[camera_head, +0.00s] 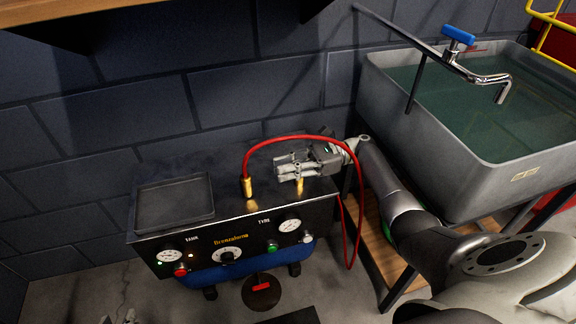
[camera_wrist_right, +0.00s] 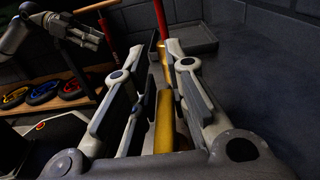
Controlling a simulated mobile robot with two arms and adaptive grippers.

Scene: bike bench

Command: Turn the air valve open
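The black air compressor (camera_head: 205,238) stands against the wall, with gauges and a knob on its front. On its top, a brass fitting (camera_head: 248,187) carries the red hose (camera_head: 300,138). A second brass piece (camera_head: 299,186), possibly the air valve, stands to its right. My right gripper (camera_head: 280,170) is just above and behind this piece. In the right wrist view, a brass bar (camera_wrist_right: 164,125) lies between its spread fingers, with gaps beside it. My left gripper (camera_wrist_right: 80,32) shows at that view's upper left; its finger opening is unclear.
A shallow black tray (camera_head: 174,203) is on the compressor's left top. A grey water-filled sink (camera_head: 440,160) with a blue-handled tap (camera_head: 459,36) stands to the right. The red hose hangs down by the sink's stand. In the right wrist view, coloured rings (camera_wrist_right: 43,92) sit on a shelf.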

